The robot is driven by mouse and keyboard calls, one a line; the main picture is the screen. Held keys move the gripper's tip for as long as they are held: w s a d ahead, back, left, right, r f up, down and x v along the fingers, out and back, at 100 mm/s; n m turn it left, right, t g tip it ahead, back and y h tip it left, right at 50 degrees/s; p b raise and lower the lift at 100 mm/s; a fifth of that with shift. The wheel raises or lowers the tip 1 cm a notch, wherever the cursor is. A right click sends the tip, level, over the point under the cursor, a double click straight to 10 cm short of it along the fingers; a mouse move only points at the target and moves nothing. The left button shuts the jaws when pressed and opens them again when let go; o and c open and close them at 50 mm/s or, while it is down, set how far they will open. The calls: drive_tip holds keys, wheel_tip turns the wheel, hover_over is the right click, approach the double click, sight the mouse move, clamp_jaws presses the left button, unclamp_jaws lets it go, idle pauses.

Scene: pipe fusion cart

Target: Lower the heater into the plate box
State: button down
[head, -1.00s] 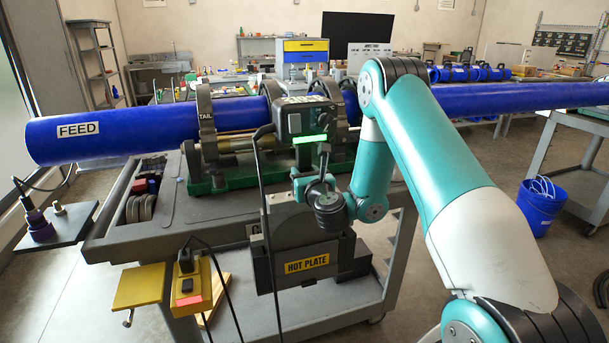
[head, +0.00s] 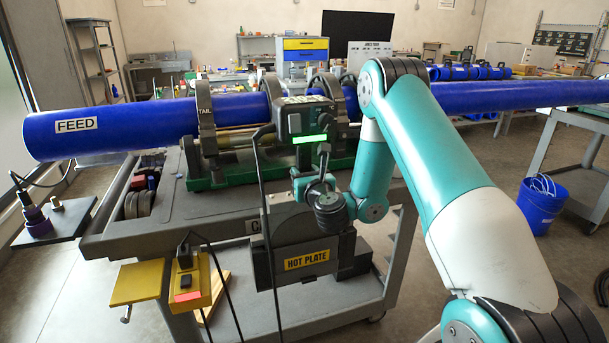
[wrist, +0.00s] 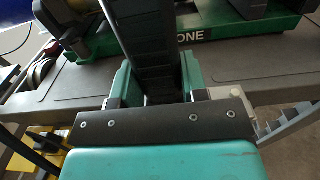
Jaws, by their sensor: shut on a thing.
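The heater has a dark control box with a lit green strip (head: 309,139) on top and a grey plate (head: 290,222) below. My gripper (head: 322,180) is shut on the heater's dark handle, mostly hidden by my wrist in the head view. In the wrist view, the teal fingers of my gripper (wrist: 154,85) stand on both sides of the dark handle (wrist: 152,45). The plate box (head: 265,266), with a yellow HOT PLATE label (head: 307,260), hangs at the cart's front. The plate's lower part is hidden behind the box front; its upper part shows above.
The grey cart (head: 140,235) carries the green fusion machine (head: 230,177) with the blue FEED pipe (head: 120,130) across it. A yellow box (head: 190,290) and dark cables hang left of the plate box. A blue bucket (head: 538,207) stands on the floor at right.

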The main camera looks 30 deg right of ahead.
drive_tip(key=shift+w+b, duration=0.1)
drive_tip(key=shift+b, duration=0.2)
idle(0.5)
drive_tip(key=c, duration=0.8)
unclamp_jaws()
drive_tip(key=shift+o, duration=1.2)
drive_tip(key=o, duration=0.3)
drive_tip(key=shift+s+f, duration=0.2)
drive_tip(key=shift+f, duration=0.3)
drive_tip(key=shift+o, duration=1.3)
drive_tip(key=shift+r, duration=0.15)
